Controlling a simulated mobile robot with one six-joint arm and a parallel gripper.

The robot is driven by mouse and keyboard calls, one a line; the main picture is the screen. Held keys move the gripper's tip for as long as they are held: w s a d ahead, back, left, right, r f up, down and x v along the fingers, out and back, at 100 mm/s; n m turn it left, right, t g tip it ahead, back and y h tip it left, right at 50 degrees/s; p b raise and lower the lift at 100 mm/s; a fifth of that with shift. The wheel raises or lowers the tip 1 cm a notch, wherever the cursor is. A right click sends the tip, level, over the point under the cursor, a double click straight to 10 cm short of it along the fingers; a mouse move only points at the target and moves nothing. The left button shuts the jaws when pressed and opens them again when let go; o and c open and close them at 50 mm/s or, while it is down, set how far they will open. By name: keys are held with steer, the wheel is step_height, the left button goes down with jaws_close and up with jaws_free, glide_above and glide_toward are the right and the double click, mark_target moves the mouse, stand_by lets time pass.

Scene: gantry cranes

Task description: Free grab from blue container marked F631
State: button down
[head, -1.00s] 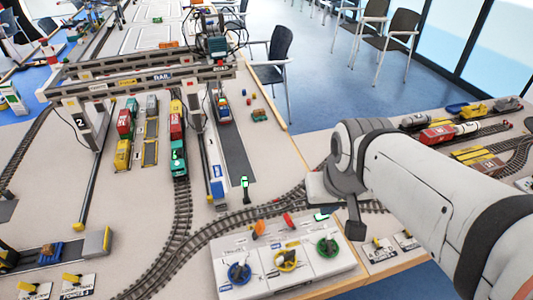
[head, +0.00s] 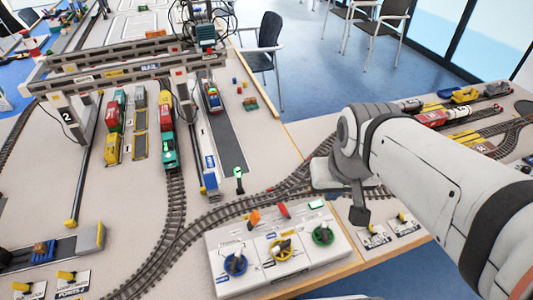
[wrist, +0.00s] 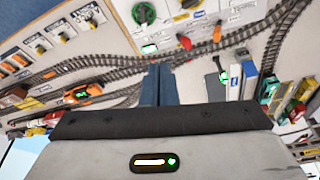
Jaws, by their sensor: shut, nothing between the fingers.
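My gripper shows in the wrist view as two blue-grey fingers (wrist: 158,85), shut together and empty above the track beside the control panel. In the head view my arm reaches in from the right and its end is over the right side of the table. The gantry crane (head: 130,70) spans the container rows at the upper left. A small blue item (head: 43,250) sits on a grey platform at the lower left. A blue load (head: 213,100) is on a vehicle in the lane by the crane. No F631 marking is readable, and I cannot see a grab on any blue container.
The white control panel (head: 275,275) has blue, yellow and green knobs, with orange and red levers. A green-topped lever (head: 239,178) stands beyond it. Curved rail track (head: 235,212) runs past the panel. More trains stand at the right.

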steer(key=shift+d, duration=0.1)
steer(key=m+g+y+b, duration=0.2)
steer(key=m+g+y, duration=0.4)
steer(key=m, duration=0.9)
glide_toward(253, 221)
steer(key=shift+t+y, duration=0.5)
steer(key=shift+y, duration=0.2)
steer(key=d, duration=0.2)
steer(key=w+d+r, duration=0.1)
steer(key=d, duration=0.2)
steer(key=shift+w+d+r, duration=0.25)
steer(key=shift+w+d, duration=0.05)
steer(key=x, duration=1)
steer(key=shift+d, duration=0.1)
